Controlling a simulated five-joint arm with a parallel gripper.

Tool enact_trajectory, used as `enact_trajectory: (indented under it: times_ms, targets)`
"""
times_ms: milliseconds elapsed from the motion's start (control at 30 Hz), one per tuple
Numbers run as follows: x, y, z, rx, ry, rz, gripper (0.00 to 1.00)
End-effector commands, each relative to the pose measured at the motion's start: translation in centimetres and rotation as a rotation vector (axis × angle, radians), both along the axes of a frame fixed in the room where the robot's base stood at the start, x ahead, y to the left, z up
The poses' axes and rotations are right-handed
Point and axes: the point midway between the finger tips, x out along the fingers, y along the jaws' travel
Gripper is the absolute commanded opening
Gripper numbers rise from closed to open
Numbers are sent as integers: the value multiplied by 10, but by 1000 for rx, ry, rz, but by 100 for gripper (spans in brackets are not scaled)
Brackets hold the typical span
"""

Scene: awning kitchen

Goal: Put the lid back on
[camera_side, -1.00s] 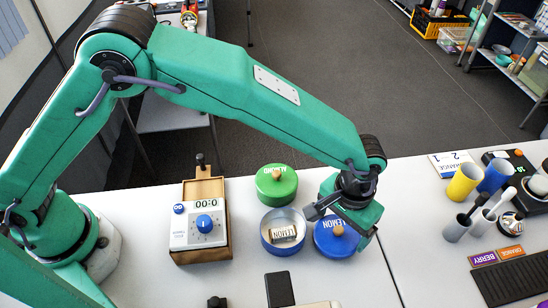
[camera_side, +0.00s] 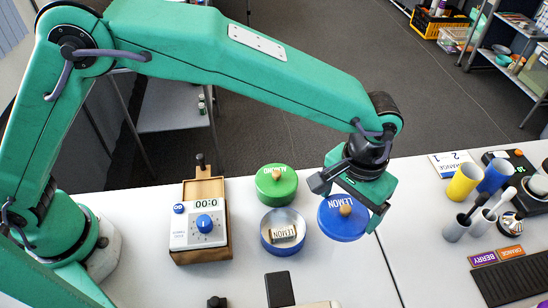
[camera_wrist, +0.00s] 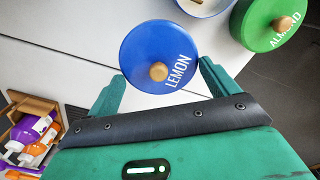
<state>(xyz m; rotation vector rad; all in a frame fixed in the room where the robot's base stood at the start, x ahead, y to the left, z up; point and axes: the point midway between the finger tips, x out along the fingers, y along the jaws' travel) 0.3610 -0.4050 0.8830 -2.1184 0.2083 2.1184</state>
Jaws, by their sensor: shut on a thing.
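A round blue lid (camera_side: 338,229) reads LEMON and has a wooden knob. My gripper (camera_side: 347,204) is shut on this lid and holds it above the table. In the wrist view the lid (camera_wrist: 150,48) sits between the two fingers of my gripper (camera_wrist: 162,76). The open blue tin (camera_side: 265,240) stands on the table, left of the lid in the side view. A card or packet marked LEMON (camera_side: 285,232) lies inside it. A sliver of the tin (camera_wrist: 207,10) shows at the top of the wrist view.
A green tin with its lid on, marked ALMOND (camera_side: 277,184), stands just behind the open tin. A black object (camera_side: 279,290) lies in front. Cups (camera_side: 465,183) and a dark mat (camera_side: 510,275) are to the right.

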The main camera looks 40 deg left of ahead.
Motion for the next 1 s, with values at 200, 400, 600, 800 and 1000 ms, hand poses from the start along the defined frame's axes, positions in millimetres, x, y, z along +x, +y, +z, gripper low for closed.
enact_trajectory:
  times_ms: [200,400,600,800,1000]
  targets:
    - [0,0,0,0,0,0,64]
    - [-3,7,2,0,-1,4,64]
    - [-13,26,6,-1,-1,15,64]
    - [-30,53,10,-1,-1,30,64]
    - [-47,79,12,0,-1,44,64]
